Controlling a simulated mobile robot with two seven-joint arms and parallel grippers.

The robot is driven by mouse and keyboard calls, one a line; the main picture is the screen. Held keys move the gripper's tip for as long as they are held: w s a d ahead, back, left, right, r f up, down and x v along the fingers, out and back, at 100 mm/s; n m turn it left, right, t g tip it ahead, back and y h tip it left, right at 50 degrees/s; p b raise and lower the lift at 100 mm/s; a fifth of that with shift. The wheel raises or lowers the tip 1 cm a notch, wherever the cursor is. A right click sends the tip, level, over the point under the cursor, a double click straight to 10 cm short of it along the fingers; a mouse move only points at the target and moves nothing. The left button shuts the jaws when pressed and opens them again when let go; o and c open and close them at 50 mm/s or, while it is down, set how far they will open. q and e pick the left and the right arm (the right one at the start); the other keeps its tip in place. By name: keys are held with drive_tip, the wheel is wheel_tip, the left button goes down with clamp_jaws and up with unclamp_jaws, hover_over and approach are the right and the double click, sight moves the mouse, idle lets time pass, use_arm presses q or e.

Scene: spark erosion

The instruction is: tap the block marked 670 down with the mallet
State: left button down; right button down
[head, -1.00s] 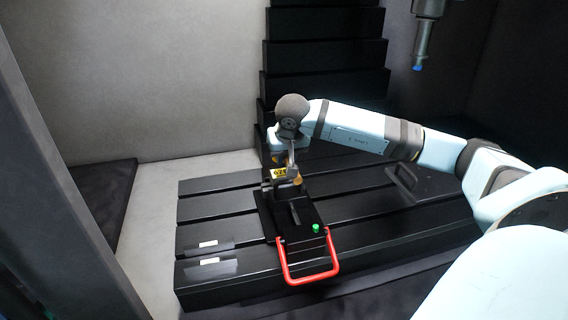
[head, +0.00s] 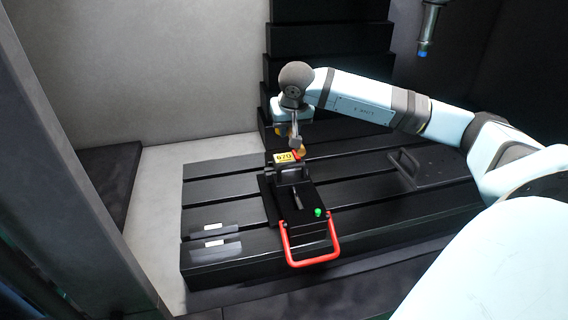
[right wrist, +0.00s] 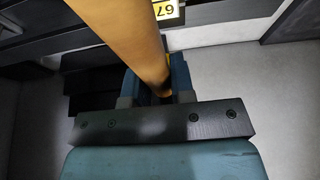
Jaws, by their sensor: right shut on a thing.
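The block marked 670 (head: 284,157) shows its yellow label on top of a black fixture (head: 306,201) on the slotted table. The label also shows, cut off, at the top of the right wrist view (right wrist: 166,10). My right gripper (head: 282,129) is behind and above the block, shut on the mallet. In the right wrist view, an orange cylindrical part of the mallet (right wrist: 125,35) runs out from between the fingers (right wrist: 154,92). My left gripper is not in view.
The fixture has a red handle (head: 312,259) at its front and a green knob (head: 318,212). A dark plate with a handle (head: 405,166) lies to the right on the slotted table (head: 225,191). A blue-tipped spindle (head: 425,45) hangs at upper right.

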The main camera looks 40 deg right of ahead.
drive_tip(key=shift+r, duration=0.1)
wheel_tip(320, 180, down, 9)
drive_tip(key=b, duration=0.7)
drive_tip(key=shift+f, duration=0.35)
drive_tip(key=shift+w+r+p, duration=0.1)
drive_tip(key=shift+r+p, duration=0.4)
drive_tip(key=shift+r, duration=0.2)
wheel_tip(320, 180, up, 4)
drive_tip(key=shift+p, duration=1.05)
